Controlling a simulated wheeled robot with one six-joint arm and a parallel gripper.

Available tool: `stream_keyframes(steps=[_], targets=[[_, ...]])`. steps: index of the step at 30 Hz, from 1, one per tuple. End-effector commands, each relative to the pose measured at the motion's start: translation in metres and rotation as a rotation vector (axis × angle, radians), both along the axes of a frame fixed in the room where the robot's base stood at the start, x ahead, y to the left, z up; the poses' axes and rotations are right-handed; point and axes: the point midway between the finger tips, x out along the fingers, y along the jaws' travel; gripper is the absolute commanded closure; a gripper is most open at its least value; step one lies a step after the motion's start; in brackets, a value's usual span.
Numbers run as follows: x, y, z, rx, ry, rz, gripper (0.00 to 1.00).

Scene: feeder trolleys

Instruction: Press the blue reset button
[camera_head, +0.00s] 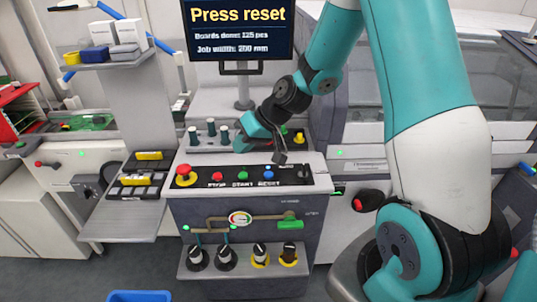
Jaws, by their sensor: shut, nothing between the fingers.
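The blue reset button (268,174) sits on the dark button panel (206,179) on top of the grey console, above the word RESET. A green button (243,176) and a red button (217,177) are to its left, over START and STOP. A large red mushroom button on a yellow base (184,172) is at the panel's left end. My gripper (281,158) is shut and empty, pointing down just above and to the right of the blue button. A gap shows between its tips and the button in this view.
A screen (238,30) behind reads "Press reset". A yellow-and-black item (299,137) is right of my gripper. A side shelf (120,220) is at left.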

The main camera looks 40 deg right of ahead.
Motion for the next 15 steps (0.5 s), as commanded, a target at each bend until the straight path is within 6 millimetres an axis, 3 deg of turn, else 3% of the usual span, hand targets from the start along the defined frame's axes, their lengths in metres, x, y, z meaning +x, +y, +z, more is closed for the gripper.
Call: stream_keyframes(steps=[1, 3, 6, 10, 15], targets=[[0.009, -0.027, 0.000, 0.019, -0.008, -0.072, 1.00], [0.019, -0.056, -0.011, 0.033, -0.034, -0.148, 1.00], [0.025, -0.086, -0.026, 0.042, -0.061, -0.229, 1.00], [0.027, -0.104, -0.037, 0.047, -0.081, -0.281, 1.00], [0.027, -0.108, -0.040, 0.046, -0.087, -0.289, 1.00]])
